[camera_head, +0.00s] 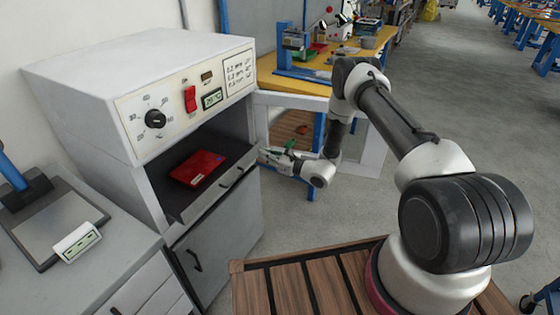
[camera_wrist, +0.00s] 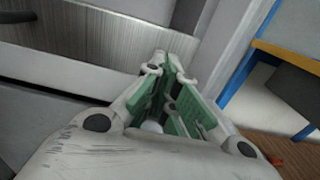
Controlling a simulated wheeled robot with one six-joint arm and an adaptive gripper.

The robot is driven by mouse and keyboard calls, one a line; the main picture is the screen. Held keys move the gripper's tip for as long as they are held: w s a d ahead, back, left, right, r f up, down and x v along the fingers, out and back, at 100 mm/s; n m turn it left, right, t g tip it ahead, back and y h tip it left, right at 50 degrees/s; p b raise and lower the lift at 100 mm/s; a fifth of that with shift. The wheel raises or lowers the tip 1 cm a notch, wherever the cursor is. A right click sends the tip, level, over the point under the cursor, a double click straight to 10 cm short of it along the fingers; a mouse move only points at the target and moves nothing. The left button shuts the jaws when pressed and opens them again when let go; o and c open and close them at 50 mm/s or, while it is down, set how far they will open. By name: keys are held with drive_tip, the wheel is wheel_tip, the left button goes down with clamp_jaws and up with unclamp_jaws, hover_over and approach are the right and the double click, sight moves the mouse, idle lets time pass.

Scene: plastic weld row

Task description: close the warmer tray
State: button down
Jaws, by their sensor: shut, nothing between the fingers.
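The warmer tray (camera_head: 217,187) is a dark grey drawer pulled out of the white warmer cabinet (camera_head: 90,90). A red flat item (camera_head: 197,168) lies in it. My gripper (camera_head: 264,154) is beside the tray's right front end, with its green-padded fingers pointing left toward the cabinet. In the wrist view my gripper (camera_wrist: 170,68) is shut and empty, its fingertips close to a pale upright edge. I cannot tell whether the fingertips touch the tray or the cabinet.
A grey cabinet door with a dark handle (camera_head: 192,260) is below the tray. A yellow-topped workbench (camera_head: 285,84) with blue supports stands behind my gripper. A grey counter (camera_head: 100,270) is at left. Open floor (camera_head: 440,100) lies to the right.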

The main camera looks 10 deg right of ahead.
drive_tip(key=x, duration=0.7)
drive_tip(key=shift+d, duration=0.1)
